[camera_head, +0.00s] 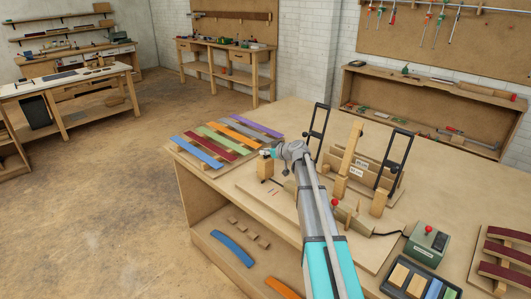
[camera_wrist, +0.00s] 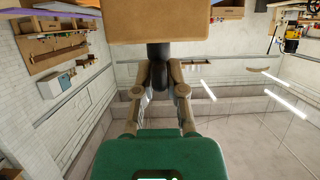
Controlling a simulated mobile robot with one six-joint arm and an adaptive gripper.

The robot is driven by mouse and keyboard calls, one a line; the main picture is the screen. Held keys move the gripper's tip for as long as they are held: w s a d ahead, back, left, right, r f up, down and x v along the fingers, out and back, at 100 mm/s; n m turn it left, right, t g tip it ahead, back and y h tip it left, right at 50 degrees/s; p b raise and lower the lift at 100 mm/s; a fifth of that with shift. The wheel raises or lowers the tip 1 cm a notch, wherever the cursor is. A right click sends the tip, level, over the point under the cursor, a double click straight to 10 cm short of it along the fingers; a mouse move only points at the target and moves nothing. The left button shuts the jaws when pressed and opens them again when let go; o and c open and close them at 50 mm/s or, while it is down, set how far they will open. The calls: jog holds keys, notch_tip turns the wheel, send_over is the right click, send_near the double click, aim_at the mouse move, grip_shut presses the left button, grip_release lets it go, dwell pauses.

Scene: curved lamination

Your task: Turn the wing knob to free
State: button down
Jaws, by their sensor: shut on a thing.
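My gripper (camera_wrist: 161,88) has its two fingers closed around a small dark piece, which looks like the wing knob (camera_wrist: 160,52), just below a wooden block (camera_wrist: 158,20) in the wrist view. The fingers hide most of the knob, so its angle cannot be told. In the head view my gripper (camera_head: 270,153) is at the upper end of my arm, beside a small wooden post (camera_head: 265,168) on the workbench (camera_head: 330,120). The knob cannot be made out there.
Coloured curved strips (camera_head: 218,140) lie on slats left of my gripper. A wooden form with a tall upright (camera_head: 350,145) and black-handled clamps (camera_head: 397,150) stands to the right. A green control box (camera_head: 427,243) and a tray (camera_head: 420,280) are at the front right.

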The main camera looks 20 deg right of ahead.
jog(key=c, duration=0.7)
grip_release()
jog(key=shift+m+h, duration=0.5)
jog(key=shift+h, duration=0.1)
jog(key=shift+m+t+h, duration=0.8)
jog(key=shift+m+h, duration=0.6)
jog(key=shift+h, duration=0.1)
jog(key=shift+m+h, duration=0.4)
jog(key=shift+h, duration=0.1)
